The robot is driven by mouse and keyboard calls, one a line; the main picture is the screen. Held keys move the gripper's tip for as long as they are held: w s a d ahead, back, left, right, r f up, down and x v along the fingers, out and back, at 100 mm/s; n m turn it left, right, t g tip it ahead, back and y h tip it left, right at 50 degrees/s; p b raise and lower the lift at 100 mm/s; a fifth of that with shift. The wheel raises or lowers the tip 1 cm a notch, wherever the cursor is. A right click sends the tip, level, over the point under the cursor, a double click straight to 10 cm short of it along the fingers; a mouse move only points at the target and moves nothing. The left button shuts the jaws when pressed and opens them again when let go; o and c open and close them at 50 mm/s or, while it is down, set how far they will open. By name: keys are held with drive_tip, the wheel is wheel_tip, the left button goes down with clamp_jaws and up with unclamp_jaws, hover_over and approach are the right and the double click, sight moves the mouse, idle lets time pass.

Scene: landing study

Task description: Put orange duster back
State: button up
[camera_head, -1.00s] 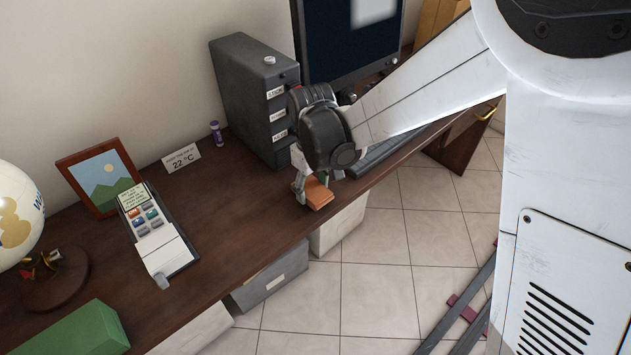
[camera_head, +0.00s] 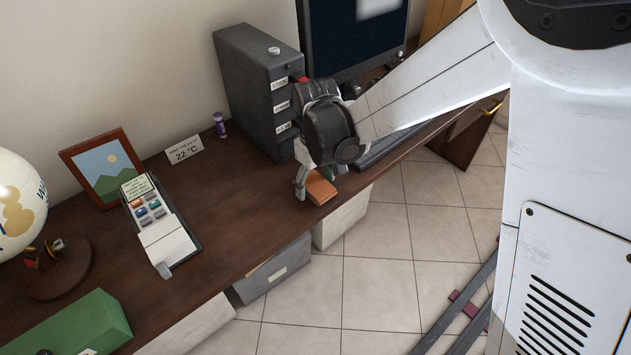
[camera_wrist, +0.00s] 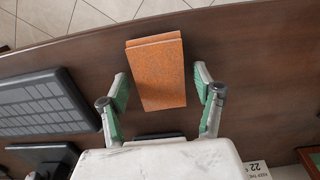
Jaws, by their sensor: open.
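The orange duster (camera_head: 321,189) is a flat orange block lying on the dark desk near its front edge. In the wrist view the duster (camera_wrist: 157,72) lies between the two fingers of my gripper (camera_wrist: 161,84), with a gap on each side. My gripper (camera_head: 318,180) is open and down at the desk, pointing at the duster. In the head view my wrist hides part of the duster and the desk behind it.
A dark drawer unit (camera_head: 248,85) with labels stands behind my gripper. A keyboard (camera_wrist: 45,103) and a monitor (camera_head: 355,35) are close by. A card terminal (camera_head: 160,232), picture frame (camera_head: 100,170), globe (camera_head: 15,210) and green box (camera_head: 75,325) stand further left. Desk between is clear.

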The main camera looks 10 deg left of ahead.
sight(316, 184)
wheel_tip(316, 184, up, 12)
drive_tip(key=p, duration=0.2)
drive_tip(key=s+d+r+m+t+y, duration=0.15)
drive_tip(key=d+r, duration=0.25)
drive_tip(key=d, duration=0.4)
drive_tip(key=s+d+r+m+t+h, duration=0.1)
drive_tip(key=s+d+r+m, duration=0.3)
drive_tip(key=d, duration=0.5)
drive_tip(key=s+d+m+t, duration=0.2)
drive_tip(key=s+d, duration=0.2)
drive_tip(key=d, duration=0.3)
drive_tip(key=s+d+r+m+t, duration=0.1)
drive_tip(key=s+d+m+t, duration=0.1)
drive_tip(key=s+d, duration=0.3)
drive_tip(key=d+m, duration=0.1)
drive_tip(key=d, duration=0.1)
drive_tip(key=shift+d+t, duration=0.3)
drive_tip(key=shift+t, duration=0.05)
drive_tip(key=shift+s, duration=0.1)
